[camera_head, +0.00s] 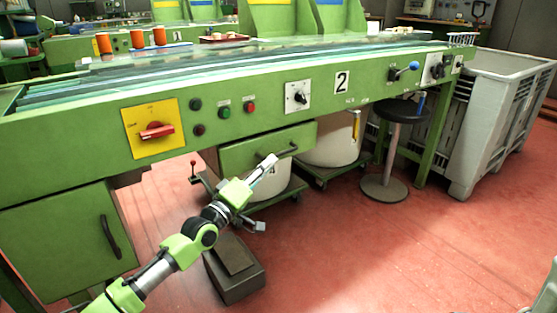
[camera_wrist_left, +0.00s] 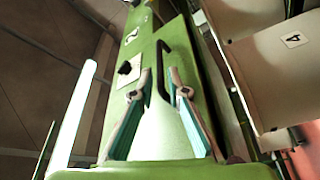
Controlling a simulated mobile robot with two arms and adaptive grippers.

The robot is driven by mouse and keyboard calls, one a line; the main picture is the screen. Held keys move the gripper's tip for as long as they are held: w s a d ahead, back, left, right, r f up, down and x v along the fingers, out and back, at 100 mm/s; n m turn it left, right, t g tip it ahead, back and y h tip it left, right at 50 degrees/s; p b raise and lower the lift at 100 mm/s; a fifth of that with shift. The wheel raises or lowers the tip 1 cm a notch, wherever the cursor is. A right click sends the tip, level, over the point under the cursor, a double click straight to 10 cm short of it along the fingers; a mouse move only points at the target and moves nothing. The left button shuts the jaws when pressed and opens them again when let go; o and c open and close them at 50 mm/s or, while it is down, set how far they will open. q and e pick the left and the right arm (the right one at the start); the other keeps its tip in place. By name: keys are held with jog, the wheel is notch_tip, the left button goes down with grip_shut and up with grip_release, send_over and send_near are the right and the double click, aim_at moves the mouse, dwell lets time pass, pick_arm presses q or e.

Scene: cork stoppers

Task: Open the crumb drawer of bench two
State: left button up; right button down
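Bench two (camera_head: 75,140) is a long green bench with a "2" plate (camera_head: 342,83) on its front. Under its front rail is a green drawer front (camera_head: 240,153) with a dark bar handle (camera_head: 290,152); it looks shut. My left gripper (camera_head: 272,158) is at this handle, reaching up from the lower left. In the left wrist view, the gripper (camera_wrist_left: 160,74) is open, its fingers apart on either side of the black handle (camera_wrist_left: 162,60). Whether a finger touches the handle cannot be told. My right gripper is not in view.
A yellow plate with a red switch (camera_head: 155,130) and several buttons are on the rail. White bins (camera_head: 335,145) on dollies stand underneath. A black stool (camera_head: 395,110) and a grey crate (camera_head: 490,110) are right. A dark box (camera_head: 235,270) lies below my arm. The red floor ahead is clear.

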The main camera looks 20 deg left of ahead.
aim_at(278, 155)
pick_arm(q)
jog(key=shift+b+x, duration=0.85)
jog(key=shift+x, duration=1.95)
grip_shut()
